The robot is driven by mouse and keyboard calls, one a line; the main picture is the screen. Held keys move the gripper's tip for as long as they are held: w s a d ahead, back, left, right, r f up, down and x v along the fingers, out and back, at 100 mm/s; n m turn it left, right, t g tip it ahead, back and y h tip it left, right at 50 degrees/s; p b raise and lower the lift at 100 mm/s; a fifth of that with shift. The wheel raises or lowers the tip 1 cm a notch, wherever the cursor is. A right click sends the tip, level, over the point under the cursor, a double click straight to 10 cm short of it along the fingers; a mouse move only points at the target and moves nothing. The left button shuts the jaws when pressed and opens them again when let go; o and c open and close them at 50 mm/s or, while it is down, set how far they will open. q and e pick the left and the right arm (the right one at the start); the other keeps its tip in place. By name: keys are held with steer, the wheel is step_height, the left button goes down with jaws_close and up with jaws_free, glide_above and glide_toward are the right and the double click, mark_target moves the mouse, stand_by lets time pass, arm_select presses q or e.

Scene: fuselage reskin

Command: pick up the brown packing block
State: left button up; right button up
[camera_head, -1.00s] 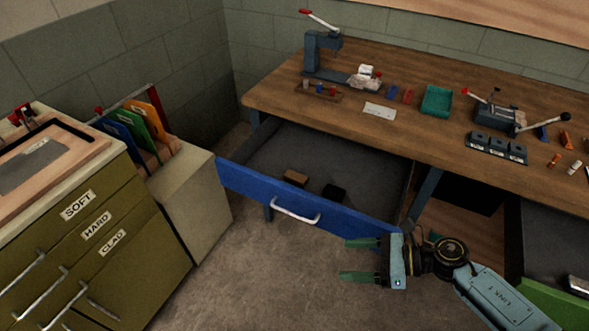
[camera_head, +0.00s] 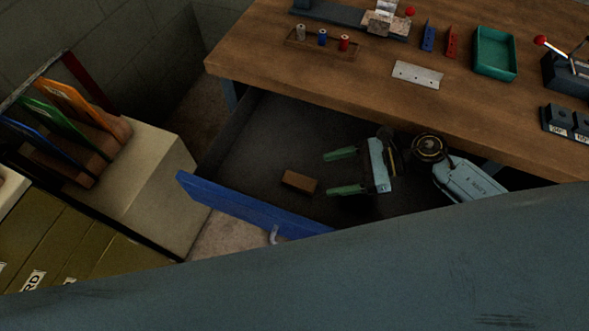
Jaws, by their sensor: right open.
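The brown packing block (camera_head: 299,182) lies on the dark floor of the open drawer, behind its blue front (camera_head: 245,207). My right gripper (camera_head: 330,173) is over the drawer, just right of the block. Its two green fingers point left toward the block and are apart, with nothing between them. The block's left part and top are clear to see; I cannot tell how high the fingers are above the drawer floor. The black block is not visible now. My left gripper is not in view.
The wooden workbench (camera_head: 290,73) overhangs the drawer's back, with a green tray (camera_head: 495,53) and a metal plate (camera_head: 417,75) on it. A cabinet with coloured folders (camera_head: 65,125) stands at left. The bottom of the view is blocked.

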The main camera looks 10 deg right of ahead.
mark_target(300, 181)
steer(key=shift+w+f+b, duration=0.35)
steer(key=shift+w+f, duration=0.2)
steer(key=shift+f, duration=0.25)
steer(key=x, duration=0.7)
steer(key=shift+s+a, duration=0.2)
steer(key=shift+a, duration=0.1)
steer(key=c, duration=1.3)
